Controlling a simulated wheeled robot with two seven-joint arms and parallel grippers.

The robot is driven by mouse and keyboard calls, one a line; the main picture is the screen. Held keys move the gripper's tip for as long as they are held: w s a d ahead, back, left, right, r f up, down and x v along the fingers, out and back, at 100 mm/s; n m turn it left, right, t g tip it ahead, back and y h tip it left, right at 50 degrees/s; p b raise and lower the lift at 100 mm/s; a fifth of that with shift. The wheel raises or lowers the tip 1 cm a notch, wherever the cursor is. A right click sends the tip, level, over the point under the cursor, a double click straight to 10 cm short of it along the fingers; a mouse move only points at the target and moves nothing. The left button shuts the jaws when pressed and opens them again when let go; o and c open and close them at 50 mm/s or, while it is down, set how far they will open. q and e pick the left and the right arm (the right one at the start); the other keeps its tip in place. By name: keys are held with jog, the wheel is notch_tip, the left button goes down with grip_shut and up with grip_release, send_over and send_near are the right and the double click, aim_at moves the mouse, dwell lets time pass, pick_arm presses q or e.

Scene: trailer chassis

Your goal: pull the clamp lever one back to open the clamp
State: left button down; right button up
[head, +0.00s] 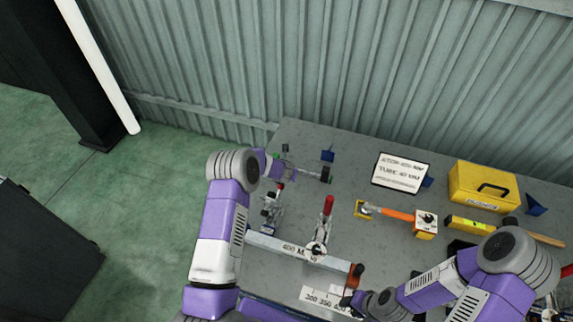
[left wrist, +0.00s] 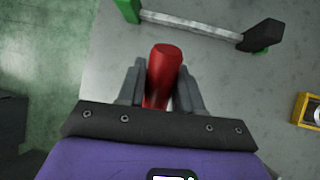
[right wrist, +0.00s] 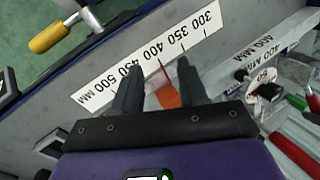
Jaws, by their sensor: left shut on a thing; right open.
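Two toggle clamps with red levers stand on the grey bench. The left clamp (head: 270,212) has its red lever (head: 280,187) at my left gripper (head: 282,172). In the left wrist view my left gripper (left wrist: 161,85) is shut on this red lever (left wrist: 164,68), with a finger on each side. The other clamp (head: 317,247) has its red lever (head: 327,207) standing up, with no gripper on it. No label tells which clamp is number one. My right gripper (right wrist: 157,80) is open, above the bench front, with an orange piece (right wrist: 168,97) showing between its fingers.
A grey tube marked 400 MM (head: 275,243) lies along the clamps. A scale strip (head: 325,296) is in front.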

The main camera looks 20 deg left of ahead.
jog(key=shift+w+r, duration=0.15)
jog(key=shift+r, duration=0.05)
dwell(0.3)
pick_arm(q)
jog(key=c, duration=1)
grip_release()
jog(key=shift+f, duration=0.1)
jog(key=shift+o, duration=0.7)
jog(key=shift+w, duration=0.1)
jog(key=shift+b+v, duration=0.55)
jog(key=shift+v, duration=3.25)
pick_arm(e)
jog(key=shift+f, duration=0.6)
